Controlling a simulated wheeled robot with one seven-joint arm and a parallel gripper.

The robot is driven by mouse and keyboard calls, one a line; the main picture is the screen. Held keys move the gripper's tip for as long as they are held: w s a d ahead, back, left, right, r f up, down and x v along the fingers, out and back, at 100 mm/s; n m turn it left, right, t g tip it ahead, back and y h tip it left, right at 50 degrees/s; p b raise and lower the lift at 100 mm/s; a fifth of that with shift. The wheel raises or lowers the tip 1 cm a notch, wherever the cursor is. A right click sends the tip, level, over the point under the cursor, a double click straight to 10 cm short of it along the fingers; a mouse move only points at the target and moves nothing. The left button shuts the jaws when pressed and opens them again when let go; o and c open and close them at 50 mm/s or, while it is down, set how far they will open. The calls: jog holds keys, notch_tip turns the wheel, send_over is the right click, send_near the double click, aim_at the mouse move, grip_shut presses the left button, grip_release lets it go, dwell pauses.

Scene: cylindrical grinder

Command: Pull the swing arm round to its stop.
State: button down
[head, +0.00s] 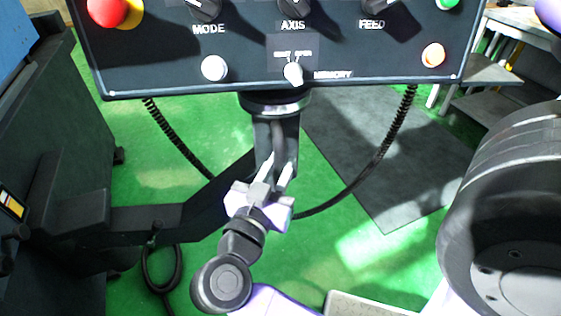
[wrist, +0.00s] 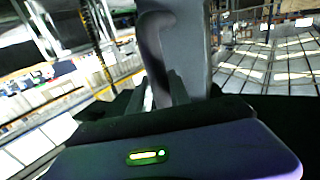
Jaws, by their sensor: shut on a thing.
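The swing arm (head: 150,218) is a dark bar that runs from the machine at the left to an upright post (head: 290,135) under the control panel (head: 330,80). A dark curved handle (head: 277,138) sits on the front of the post. My gripper (head: 273,172) is at the lower part of this handle, with its fingers shut on it. In the wrist view, the handle (wrist: 150,48) rises between my finger tips (wrist: 164,90) with the grey post (wrist: 190,45) behind it. The exact contact is partly hidden by the fingers.
The dark machine body (head: 60,190) stands at the left. Coiled black cables (head: 385,140) hang from the panel on both sides. A grey mat (head: 385,160) lies on the green floor (head: 190,140). A grey workbench (head: 510,75) stands at the upper right.

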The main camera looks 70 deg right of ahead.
jog(key=shift+s, duration=0.1)
jog(key=c, duration=1.2)
grip_release()
jog(key=shift+a, duration=0.5)
jog(key=a, duration=0.6)
jog(key=shift+w+a, duration=0.2)
jog(key=shift+a, duration=0.2)
